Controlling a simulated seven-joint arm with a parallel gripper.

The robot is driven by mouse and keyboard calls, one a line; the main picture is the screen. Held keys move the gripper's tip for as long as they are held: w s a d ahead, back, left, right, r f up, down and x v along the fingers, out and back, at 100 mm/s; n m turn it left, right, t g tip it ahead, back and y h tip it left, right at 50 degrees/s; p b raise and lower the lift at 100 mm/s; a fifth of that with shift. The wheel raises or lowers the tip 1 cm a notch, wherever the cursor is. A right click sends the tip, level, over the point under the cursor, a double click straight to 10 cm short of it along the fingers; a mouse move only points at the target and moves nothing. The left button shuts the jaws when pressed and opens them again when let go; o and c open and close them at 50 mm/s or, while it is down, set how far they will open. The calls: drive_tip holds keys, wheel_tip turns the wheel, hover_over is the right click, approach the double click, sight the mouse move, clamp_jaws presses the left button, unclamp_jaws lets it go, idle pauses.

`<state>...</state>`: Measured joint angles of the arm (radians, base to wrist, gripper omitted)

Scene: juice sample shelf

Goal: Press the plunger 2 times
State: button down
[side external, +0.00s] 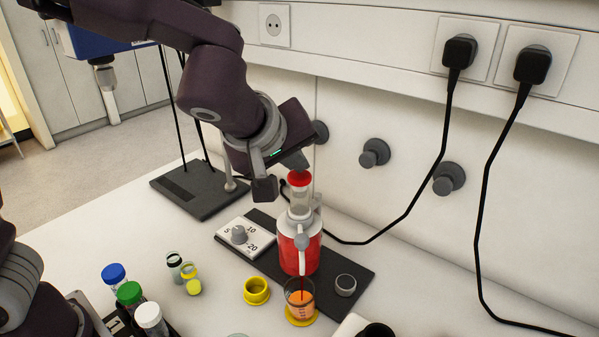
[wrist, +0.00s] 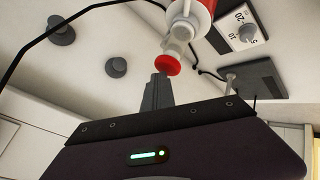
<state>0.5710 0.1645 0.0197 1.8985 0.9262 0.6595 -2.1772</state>
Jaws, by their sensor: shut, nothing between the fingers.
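The plunger is a clear and white column with a red cap (side external: 299,178) on top of a red and white dispenser bottle (side external: 291,252). The bottle stands upright on a dark base plate. The red cap also shows in the wrist view (wrist: 168,65). My gripper (side external: 295,161) is shut and empty, its fingertips right at the top of the cap. In the wrist view my gripper (wrist: 160,84) appears beside the cap; I cannot tell whether they touch. A small beaker (side external: 300,298) with orange liquid stands under the spout, on a yellow ring.
A dial plate (side external: 244,238) lies left of the bottle. A yellow ring cup (side external: 256,291) and a grey cap (side external: 345,285) sit nearby. Several capped vials (side external: 130,293) stand front left. Black cables (side external: 420,190) hang along the wall at right.

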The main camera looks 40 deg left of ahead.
sight(297, 177)
drive_tip(key=shift+r, duration=0.7)
drive_tip(key=shift+r, duration=0.1)
drive_tip(key=shift+r, duration=2.4)
idle(0.4)
wheel_tip(297, 177, up, 4)
drive_tip(key=shift+f, duration=0.1)
drive_tip(key=shift+f, duration=4.4)
drive_tip(key=shift+f, duration=0.1)
